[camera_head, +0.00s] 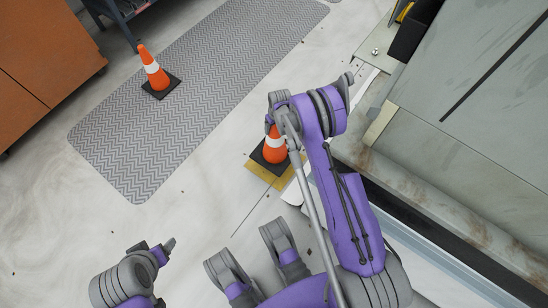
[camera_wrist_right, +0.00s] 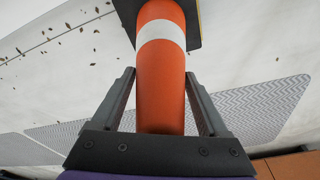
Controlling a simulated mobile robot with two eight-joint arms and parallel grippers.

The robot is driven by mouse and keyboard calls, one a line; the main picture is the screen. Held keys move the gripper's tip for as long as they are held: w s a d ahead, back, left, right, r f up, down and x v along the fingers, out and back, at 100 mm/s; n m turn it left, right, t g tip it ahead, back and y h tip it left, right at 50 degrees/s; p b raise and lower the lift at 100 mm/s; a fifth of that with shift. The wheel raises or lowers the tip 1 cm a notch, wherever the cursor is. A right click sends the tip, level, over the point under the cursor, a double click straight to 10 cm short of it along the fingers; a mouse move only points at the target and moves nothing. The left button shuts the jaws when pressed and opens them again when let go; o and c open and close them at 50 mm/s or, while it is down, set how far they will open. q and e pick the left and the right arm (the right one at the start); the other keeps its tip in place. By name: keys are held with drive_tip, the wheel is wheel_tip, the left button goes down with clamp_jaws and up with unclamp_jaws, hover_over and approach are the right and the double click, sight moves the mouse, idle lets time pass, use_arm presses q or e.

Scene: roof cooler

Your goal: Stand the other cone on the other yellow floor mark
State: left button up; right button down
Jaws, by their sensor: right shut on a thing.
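An orange cone (camera_head: 274,150) with a white band and a black square base is beside the large grey-green unit. My right gripper (camera_head: 277,118) is shut on its upper part. In the right wrist view, the cone (camera_wrist_right: 160,92) sits between the two fingers (camera_wrist_right: 160,105). A yellow floor mark (camera_head: 262,172) shows under and around the near edge of the base; the rest is hidden. I cannot tell whether the base touches the floor. Another orange cone (camera_head: 154,72) stands upright on the grey patterned mat. Part of my left arm shows at the lower left; its jaws are unclear.
The grey patterned mat (camera_head: 125,165) lies at the left, with an orange-brown cabinet (camera_head: 40,60) beyond its left side. The large unit (camera_head: 460,110) and its ledge rise close to the right of the held cone. Pale floor between mat and mark is clear apart from small debris.

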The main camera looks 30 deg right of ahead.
drive_tip(key=b, duration=0.3)
hover_over(272, 154)
drive_tip(key=w+d, duration=0.4)
wheel_tip(272, 154, down, 10)
drive_tip(key=shift+s+a+r+p, duration=0.15)
drive_tip(key=shift+r+p, duration=0.05)
drive_tip(key=shift+p, duration=0.1)
unclamp_jaws()
drive_tip(key=shift+f, duration=0.1)
